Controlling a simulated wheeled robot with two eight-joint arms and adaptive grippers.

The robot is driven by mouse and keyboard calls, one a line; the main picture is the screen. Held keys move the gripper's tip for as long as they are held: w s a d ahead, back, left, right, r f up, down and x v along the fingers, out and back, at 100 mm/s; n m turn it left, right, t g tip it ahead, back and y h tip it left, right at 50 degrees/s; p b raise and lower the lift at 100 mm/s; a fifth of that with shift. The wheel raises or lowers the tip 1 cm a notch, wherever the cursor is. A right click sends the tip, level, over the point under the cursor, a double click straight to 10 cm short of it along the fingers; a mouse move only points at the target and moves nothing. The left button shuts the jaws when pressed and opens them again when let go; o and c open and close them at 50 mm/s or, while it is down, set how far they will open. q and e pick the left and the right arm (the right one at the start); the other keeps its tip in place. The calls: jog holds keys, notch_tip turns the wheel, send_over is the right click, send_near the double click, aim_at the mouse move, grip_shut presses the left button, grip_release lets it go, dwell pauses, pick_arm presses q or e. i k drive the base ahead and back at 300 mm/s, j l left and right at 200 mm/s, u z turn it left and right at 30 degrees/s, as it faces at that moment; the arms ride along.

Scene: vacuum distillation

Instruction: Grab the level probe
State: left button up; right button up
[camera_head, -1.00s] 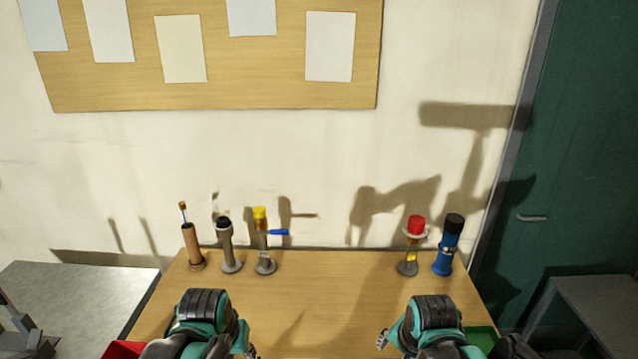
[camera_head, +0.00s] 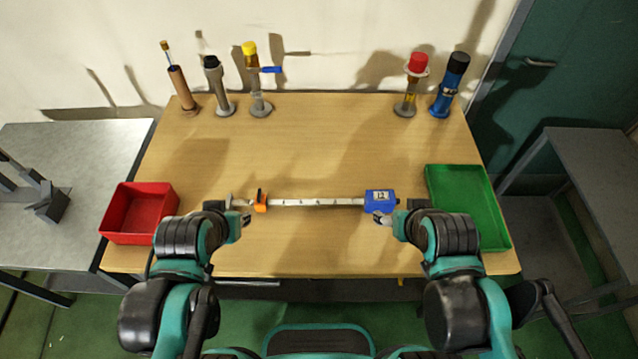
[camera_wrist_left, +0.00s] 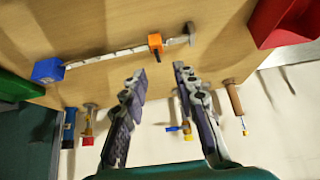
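The level probe lies across the table, a thin pale rod (camera_head: 318,202) with dark marks. A blue box (camera_head: 380,199) with a small display is at its right end and an orange collar (camera_head: 261,201) near its left end. It also shows in the left wrist view, with the blue box (camera_wrist_left: 48,70) at left and the orange collar (camera_wrist_left: 155,42) ahead of the fingers. My left gripper (camera_wrist_left: 160,72) is open and empty, close to the collar end. My right gripper (camera_head: 384,218) is near the blue box; its finger opening is unclear.
A red bin (camera_head: 140,212) stands at the left and a green tray (camera_head: 467,205) at the right. Along the back stand a brown holder (camera_head: 183,92), grey stand (camera_head: 218,90), yellow-capped stand (camera_head: 257,85), red-capped stand (camera_head: 411,88) and blue cylinder (camera_head: 450,88).

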aim_at(385, 201)
jog(key=l+z, duration=0.2)
jog(key=z, duration=0.15)
jog(key=l+z, duration=0.2)
jog(key=z, duration=0.15)
jog(key=l+z, duration=0.15)
jog(key=z, duration=0.25)
